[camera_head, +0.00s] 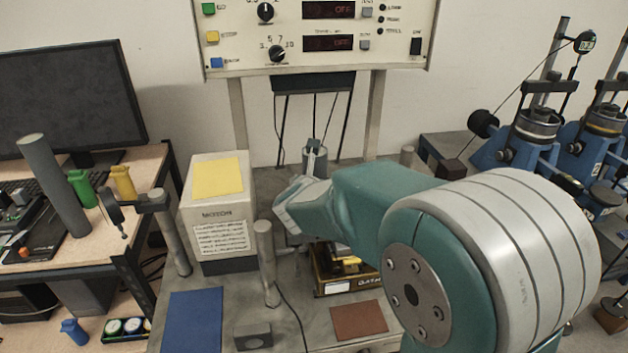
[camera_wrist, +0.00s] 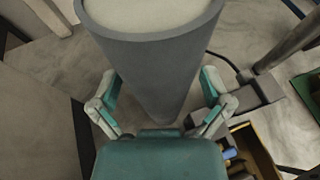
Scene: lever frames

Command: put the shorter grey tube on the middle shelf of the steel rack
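A thick grey tube (camera_wrist: 155,70) stands large in the wrist view, its pale round end near the camera and its body narrowing away. My gripper (camera_wrist: 160,100) has one finger on each side of it, spread wide. The finger pads are close to the tube's sides, but I cannot tell whether they touch. Which tube is shorter cannot be judged. I see no clear steel rack with a middle shelf.
The bench holds a motor box (camera_head: 215,225), a post (camera_head: 265,262), a blue mat (camera_head: 192,320), a brown mat (camera_head: 358,320) and a yellow-black box (camera_head: 340,280). Blue machines (camera_head: 535,140) stand at the right. A control panel (camera_head: 320,35) rises behind. The desk (camera_head: 150,165) has a lower shelf.

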